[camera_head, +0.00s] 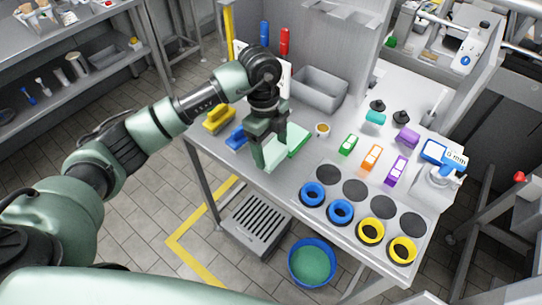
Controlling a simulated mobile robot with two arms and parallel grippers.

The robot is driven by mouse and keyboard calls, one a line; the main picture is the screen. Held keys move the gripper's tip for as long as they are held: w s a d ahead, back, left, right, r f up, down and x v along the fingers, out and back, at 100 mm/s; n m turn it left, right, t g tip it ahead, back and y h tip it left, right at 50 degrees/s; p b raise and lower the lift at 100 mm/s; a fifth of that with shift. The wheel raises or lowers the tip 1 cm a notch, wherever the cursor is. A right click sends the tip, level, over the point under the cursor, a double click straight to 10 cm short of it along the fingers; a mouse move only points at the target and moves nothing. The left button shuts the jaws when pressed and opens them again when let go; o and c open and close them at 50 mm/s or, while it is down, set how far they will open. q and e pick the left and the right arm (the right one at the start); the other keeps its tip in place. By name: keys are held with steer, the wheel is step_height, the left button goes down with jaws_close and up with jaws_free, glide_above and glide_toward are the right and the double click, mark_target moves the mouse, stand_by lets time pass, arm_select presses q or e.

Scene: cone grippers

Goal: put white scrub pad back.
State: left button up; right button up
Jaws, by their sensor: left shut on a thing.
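My left gripper (270,148) points down over the front left part of the steel table and is shut on the white scrub pad (275,154). The pad looks pale, slightly greenish, and is partly hidden by the fingers. I cannot tell whether it touches the table. A green pad (299,138) lies right beside it. A blue pad (237,137) and a yellow pad (217,119) lie to the left along the table edge. My right gripper is not in view.
A grey bin (320,88) stands behind the gripper. A small cup (322,130) is to the right. Blue rings (341,212) and yellow rings (371,232) line the table's front right. A blue bucket (312,262) is on the floor below.

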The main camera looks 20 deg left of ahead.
mark_target(271, 159)
arm_select(q)
step_height(271, 159, down, 4)
steer(key=shift+s+p, duration=0.1)
steer(key=shift+p, duration=0.35)
steer(key=shift+f, duration=0.25)
steer(key=shift+f, duration=0.1)
steer(key=o, duration=0.9)
